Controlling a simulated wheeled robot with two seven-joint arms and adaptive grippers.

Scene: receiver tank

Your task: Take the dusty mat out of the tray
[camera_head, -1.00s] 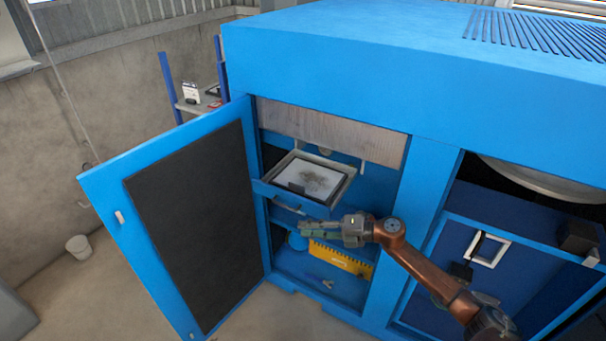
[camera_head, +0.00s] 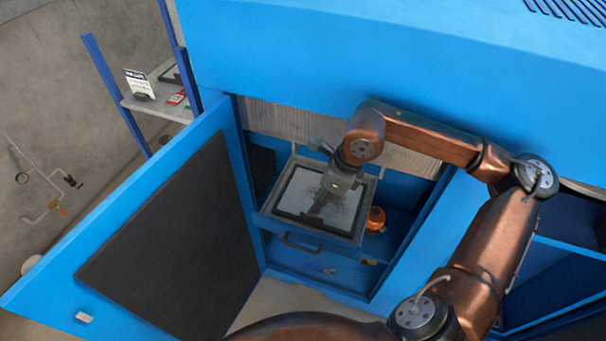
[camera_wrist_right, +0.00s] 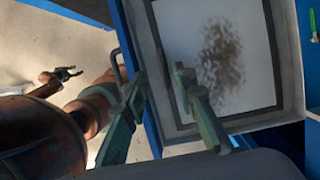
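The dusty mat (camera_head: 297,188) is a white sheet with a dark border and a grey-brown dust patch. It lies in the pale-rimmed tray (camera_head: 366,213) inside the blue cabinet. The wrist view shows the mat (camera_wrist_right: 185,45) and its dust close up. My right gripper (camera_head: 316,211) is over the front part of the mat in the head view.
The blue cabinet door (camera_head: 165,235) stands open at the left. A dark handle (camera_head: 300,244) is below the tray. An orange object (camera_head: 376,218) sits right of the tray. A shelf with a sign (camera_head: 139,84) stands behind the door.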

